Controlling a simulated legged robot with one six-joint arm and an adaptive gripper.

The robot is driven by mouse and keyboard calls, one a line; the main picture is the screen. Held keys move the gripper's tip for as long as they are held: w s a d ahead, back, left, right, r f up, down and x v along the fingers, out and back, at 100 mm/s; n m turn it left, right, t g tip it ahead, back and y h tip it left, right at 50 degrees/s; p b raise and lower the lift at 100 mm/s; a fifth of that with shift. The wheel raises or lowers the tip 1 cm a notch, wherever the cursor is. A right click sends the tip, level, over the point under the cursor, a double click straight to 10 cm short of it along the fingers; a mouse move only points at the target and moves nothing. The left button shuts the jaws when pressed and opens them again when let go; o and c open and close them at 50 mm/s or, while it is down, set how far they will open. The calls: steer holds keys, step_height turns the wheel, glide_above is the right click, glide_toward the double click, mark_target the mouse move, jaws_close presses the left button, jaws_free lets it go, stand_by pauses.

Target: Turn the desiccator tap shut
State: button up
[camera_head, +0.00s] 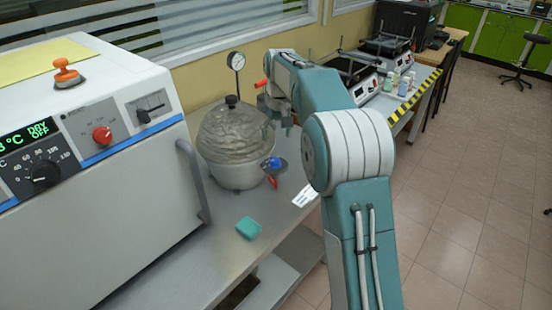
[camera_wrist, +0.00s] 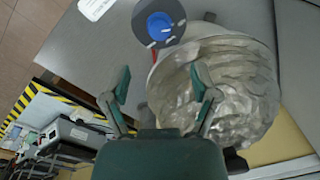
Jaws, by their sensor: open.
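The desiccator (camera_head: 225,140) stands on the bench, a pale bowl with a rumpled, glassy dome and black top knob. Its dome (camera_wrist: 225,85) fills the right of the wrist view. At its right front is a blue round part on a grey disc (camera_head: 270,163) with red below; it seems to be the tap, but I cannot be sure. The blue part (camera_wrist: 158,26) lies beyond my fingertips in the wrist view. My gripper (camera_wrist: 160,82) is open and empty, its right finger overlapping the dome in view. In the head view my gripper (camera_head: 283,118) hangs beside the dome's right side.
A large oven (camera_head: 110,190) with a bar handle stands left. A pressure gauge (camera_head: 236,62) rises behind the desiccator. A teal block (camera_head: 249,228) and a white label (camera_head: 305,195) lie on the bench. Hotplates (camera_head: 385,55) and bottles stand on the striped-edge bench beyond. The front bench is mostly clear.

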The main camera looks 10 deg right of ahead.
mark_target(275, 160)
steer(key=f, duration=0.9)
steer(key=shift+a, duration=0.2)
jaws_close()
